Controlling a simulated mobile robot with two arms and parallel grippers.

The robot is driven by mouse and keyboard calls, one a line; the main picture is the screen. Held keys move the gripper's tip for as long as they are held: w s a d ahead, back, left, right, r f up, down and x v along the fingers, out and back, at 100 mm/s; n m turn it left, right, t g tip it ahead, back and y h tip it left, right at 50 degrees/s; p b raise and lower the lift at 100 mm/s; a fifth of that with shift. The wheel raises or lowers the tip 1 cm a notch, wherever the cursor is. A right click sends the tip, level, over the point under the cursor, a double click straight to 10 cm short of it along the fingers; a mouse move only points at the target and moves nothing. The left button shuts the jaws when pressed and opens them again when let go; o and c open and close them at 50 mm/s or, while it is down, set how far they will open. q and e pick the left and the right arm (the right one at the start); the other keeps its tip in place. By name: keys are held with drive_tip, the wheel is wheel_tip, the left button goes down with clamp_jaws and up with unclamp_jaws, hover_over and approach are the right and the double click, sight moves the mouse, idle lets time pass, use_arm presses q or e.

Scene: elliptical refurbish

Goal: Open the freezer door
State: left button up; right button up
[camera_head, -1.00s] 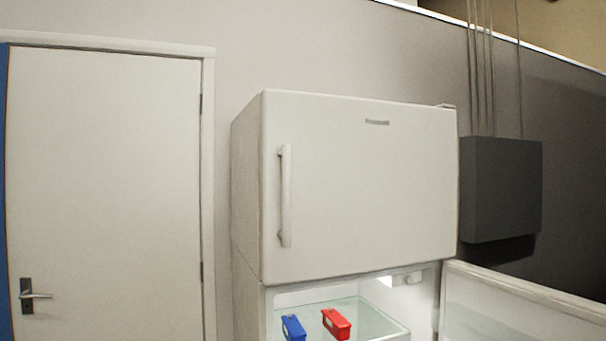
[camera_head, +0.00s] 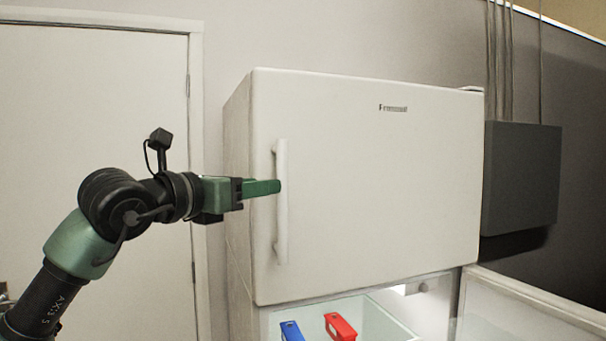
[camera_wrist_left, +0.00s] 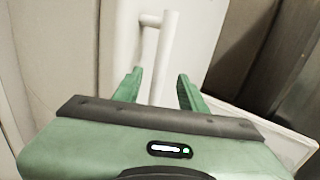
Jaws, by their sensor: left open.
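The white freezer door (camera_head: 370,190) is the upper door of the fridge and is shut. Its white vertical handle (camera_head: 282,225) runs along the door's left side. My left gripper (camera_head: 262,187) reaches in from the left at the middle of the handle. In the left wrist view the two green fingers (camera_wrist_left: 157,88) are apart, with the handle (camera_wrist_left: 163,55) running up between and beyond them. I cannot tell whether a finger touches it. My right gripper is not in view.
The lower fridge door (camera_head: 520,305) stands open to the right. A blue box (camera_head: 291,331) and a red box (camera_head: 340,327) sit in the lit compartment below. A dark grey box (camera_head: 521,178) hangs on the wall at right. A white room door (camera_head: 90,120) is at left.

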use_arm(q)
drive_tip(key=shift+w+d+r+p, duration=0.2)
drive_tip(key=shift+d+r+p, duration=0.1)
drive_tip(key=shift+r+p, duration=0.2)
drive_tip(key=p+x, duration=0.2)
drive_tip(key=x, duration=0.4)
drive_tip(key=shift+w+f+p, duration=0.15)
drive_tip(key=shift+w+p, duration=0.05)
drive_tip(key=shift+p, duration=0.2)
drive_tip(key=shift+d, duration=0.1)
clamp_jaws()
idle(0.6)
